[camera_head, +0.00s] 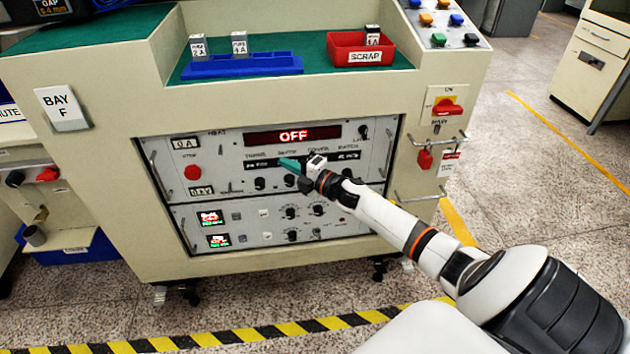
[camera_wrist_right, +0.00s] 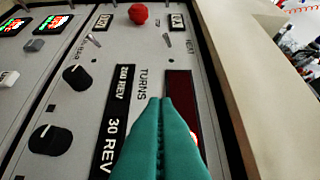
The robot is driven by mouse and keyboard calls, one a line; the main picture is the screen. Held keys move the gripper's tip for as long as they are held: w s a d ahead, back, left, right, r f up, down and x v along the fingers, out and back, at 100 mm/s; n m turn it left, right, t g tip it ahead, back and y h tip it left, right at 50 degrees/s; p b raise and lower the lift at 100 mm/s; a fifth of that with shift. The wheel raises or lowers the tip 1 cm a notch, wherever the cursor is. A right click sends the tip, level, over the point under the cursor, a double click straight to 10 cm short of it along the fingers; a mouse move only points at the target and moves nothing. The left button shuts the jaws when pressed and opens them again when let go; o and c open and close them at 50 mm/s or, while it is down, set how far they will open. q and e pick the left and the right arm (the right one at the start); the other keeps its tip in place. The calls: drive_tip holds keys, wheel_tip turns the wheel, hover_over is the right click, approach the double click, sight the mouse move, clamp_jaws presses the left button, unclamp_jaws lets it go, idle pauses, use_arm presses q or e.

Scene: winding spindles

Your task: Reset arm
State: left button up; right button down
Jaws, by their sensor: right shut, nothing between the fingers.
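My right gripper (camera_head: 291,166) reaches in from the lower right and is in front of the machine's control panel (camera_head: 225,150). Its teal fingers are closed together and empty; they also show in the right wrist view (camera_wrist_right: 160,110), in front of the panel near the TURNS label (camera_wrist_right: 142,84). I cannot tell whether the fingertips touch the panel. The red display (camera_head: 293,135) reads OFF in the head view. A red button (camera_head: 192,172) is at the panel's left. My left gripper is not in view.
Above the panel, a blue rack (camera_head: 242,66) holds two labelled blocks, and a red SCRAP bin (camera_head: 345,57) holds one. Handles and a red-yellow switch (camera_head: 446,107) project from the right side. Open floor (camera_head: 520,190) lies to the right, with yellow lines.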

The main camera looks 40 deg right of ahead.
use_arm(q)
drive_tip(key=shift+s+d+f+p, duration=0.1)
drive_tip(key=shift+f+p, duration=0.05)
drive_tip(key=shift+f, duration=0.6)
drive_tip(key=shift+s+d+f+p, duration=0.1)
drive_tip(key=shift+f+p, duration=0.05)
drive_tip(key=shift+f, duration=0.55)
use_arm(e)
drive_tip(key=v, duration=0.7)
drive_tip(key=shift+s+d+f, duration=0.25)
drive_tip(key=shift+s+f, duration=0.1)
